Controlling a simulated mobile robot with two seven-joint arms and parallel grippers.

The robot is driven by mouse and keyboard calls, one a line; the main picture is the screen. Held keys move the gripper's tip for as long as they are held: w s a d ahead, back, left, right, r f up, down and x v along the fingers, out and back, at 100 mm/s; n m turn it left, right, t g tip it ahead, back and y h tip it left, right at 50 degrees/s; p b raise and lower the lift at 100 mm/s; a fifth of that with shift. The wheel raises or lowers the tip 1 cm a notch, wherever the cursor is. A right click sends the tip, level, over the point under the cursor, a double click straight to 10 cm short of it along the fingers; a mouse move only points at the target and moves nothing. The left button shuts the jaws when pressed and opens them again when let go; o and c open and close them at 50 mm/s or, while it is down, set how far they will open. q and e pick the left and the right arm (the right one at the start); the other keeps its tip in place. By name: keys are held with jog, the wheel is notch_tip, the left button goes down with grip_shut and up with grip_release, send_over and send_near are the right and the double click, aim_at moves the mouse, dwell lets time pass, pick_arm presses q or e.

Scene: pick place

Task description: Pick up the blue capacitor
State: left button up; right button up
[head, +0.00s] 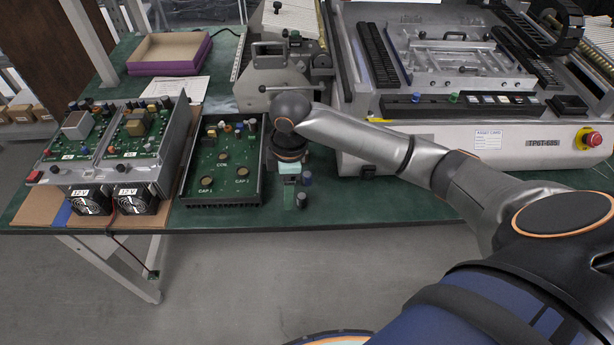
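A small blue capacitor (307,179) stands on the green table top just right of my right gripper. A second small dark cylinder (302,200) stands closer to the table's front edge. My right gripper (290,192) points down over the table, beside both cylinders. Its fingers are small and partly hidden by the wrist, so I cannot tell their opening or whether anything is between them. My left gripper is not in view.
A black open-topped tray (184,197) with a green circuit board (223,177) lies left of the gripper. Two power-supply units with fans (90,201) stand further left. A large grey test machine (470,146) fills the right side. The purple box (170,67) is at the back left.

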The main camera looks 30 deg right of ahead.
notch_tip(320, 180, up, 7)
send_over(307, 174)
jog(key=shift+g+h, duration=0.3)
notch_tip(307, 174, down, 12)
jog(key=shift+f+b, duration=0.15)
jog(key=shift+b, duration=0.4)
